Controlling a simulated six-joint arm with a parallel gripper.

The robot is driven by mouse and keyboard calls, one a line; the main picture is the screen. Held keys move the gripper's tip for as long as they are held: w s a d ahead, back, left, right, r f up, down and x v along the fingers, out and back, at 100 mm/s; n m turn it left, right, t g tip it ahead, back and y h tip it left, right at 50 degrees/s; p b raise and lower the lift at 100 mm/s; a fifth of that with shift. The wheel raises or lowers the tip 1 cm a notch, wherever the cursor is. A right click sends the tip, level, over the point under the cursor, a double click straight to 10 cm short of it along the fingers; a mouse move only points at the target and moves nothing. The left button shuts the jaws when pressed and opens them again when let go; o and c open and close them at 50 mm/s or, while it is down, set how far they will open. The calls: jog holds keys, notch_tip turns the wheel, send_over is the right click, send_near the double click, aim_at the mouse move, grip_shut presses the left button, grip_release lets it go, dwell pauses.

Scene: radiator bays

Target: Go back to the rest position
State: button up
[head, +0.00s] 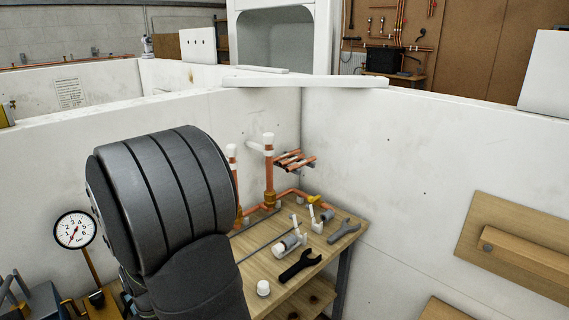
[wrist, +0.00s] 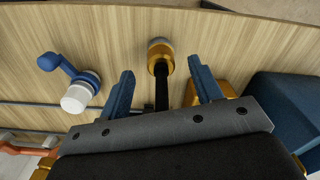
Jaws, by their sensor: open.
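In the wrist view my gripper (wrist: 161,68) is open, its two blue fingers spread apart over a wooden worktop (wrist: 230,35). A brass fitting (wrist: 159,55) with a pale end and a dark stem shows between the fingers. I see no contact with either finger, and the stem's lower part is hidden by the gripper body. In the head view my dark arm covers the left middle, and my gripper cannot be made out there.
A pressure gauge (head: 74,230) stands left of my arm. The bench (head: 335,245) right of it carries copper pipes (head: 268,175), valves, a black wrench (head: 300,265) and a grey wrench (head: 344,231). White walls (head: 370,160) enclose the bay. A blue-handled part (wrist: 68,70) and blue block (wrist: 285,110) flank my gripper.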

notch_tip(320, 180, down, 3)
jog(key=shift+f, duration=0.1)
jog(key=shift+r, duration=3.1)
